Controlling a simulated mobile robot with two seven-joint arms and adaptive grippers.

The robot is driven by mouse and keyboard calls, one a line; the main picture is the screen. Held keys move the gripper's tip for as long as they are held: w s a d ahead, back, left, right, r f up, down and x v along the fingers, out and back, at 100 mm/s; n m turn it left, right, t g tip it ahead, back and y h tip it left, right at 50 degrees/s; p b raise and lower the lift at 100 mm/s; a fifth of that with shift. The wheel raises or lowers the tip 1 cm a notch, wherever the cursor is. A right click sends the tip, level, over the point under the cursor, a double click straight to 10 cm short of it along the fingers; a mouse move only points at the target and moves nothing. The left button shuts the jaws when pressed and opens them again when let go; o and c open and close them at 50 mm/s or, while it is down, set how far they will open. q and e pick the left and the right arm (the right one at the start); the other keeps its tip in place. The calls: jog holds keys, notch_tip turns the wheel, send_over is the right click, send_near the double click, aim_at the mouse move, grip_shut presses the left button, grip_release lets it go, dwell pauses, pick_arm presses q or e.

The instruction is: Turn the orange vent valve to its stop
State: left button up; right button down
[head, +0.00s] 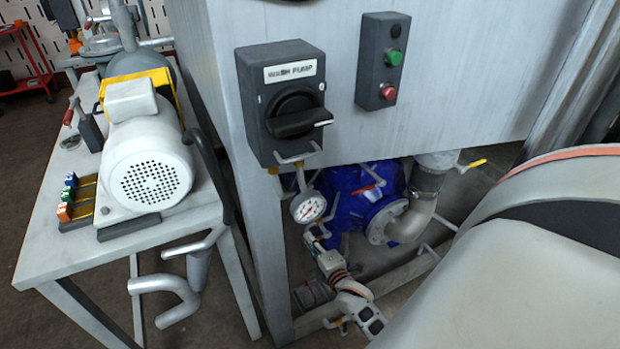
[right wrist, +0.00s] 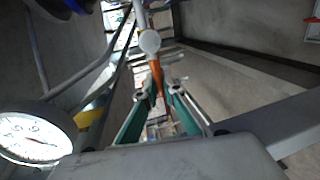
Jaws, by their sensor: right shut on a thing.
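The orange vent valve's handle (right wrist: 157,77) shows in the right wrist view as a narrow orange bar below a round pale metal fitting (right wrist: 149,42). My right gripper (right wrist: 160,98) has its two teal-lined fingers on either side of it, shut on the handle. In the head view my right gripper (head: 314,236) is low under the cabinet, just below the pressure gauge (head: 308,206). The handle is too small and covered there to make out its angle. My left gripper is not in view.
The gauge also shows close at the left in the right wrist view (right wrist: 35,138). A blue pump (head: 345,190) stands behind, with a grey pipe elbow (head: 412,222) and a yellow lever (head: 474,164). The cabinet's wash pump switch box (head: 285,85) hangs above. A bench (head: 60,235) holds a motor (head: 150,165).

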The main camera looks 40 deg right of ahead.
jog(key=shift+d, duration=0.1)
jog(key=c, duration=2.2)
grip_release()
jog(key=shift+o, duration=0.2)
